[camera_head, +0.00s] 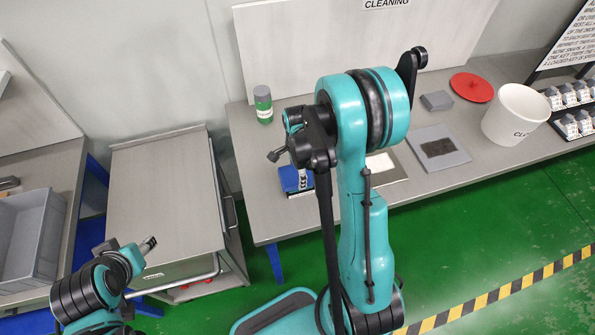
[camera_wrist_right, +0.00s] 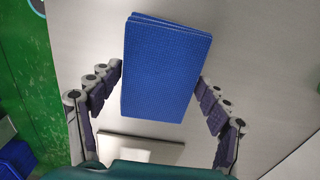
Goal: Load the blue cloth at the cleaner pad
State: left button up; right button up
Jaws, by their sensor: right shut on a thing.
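A blue textured cloth (camera_wrist_right: 166,68) sits between the fingertips of my right gripper (camera_wrist_right: 160,80) in the right wrist view, with a fingertip at each long edge. In the head view my right gripper (camera_head: 303,178) points down over the left part of the workbench, partly hidden by my arm. Blue shows beside it, but I cannot tell whether that is the held cloth. A white pad (camera_head: 379,163) on a dark-edged plate lies right of the gripper; a pale pad also shows in the right wrist view (camera_wrist_right: 140,148). My left gripper (camera_head: 148,245) is at lower left, its opening unclear.
A green bottle (camera_head: 263,104) stands behind the gripper. A grey block (camera_head: 437,101), a grey tray (camera_head: 455,159) with a dark patch, a red lid (camera_head: 472,87) and a white bin (camera_head: 516,114) stand to the right. A metal cabinet (camera_head: 165,200) is left, across a gap.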

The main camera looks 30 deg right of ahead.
jog(key=shift+f+b, duration=0.4)
jog(key=shift+f, duration=0.1)
dwell(1.7)
jog(key=shift+r+p, duration=2.15)
jog(key=shift+r, duration=1.35)
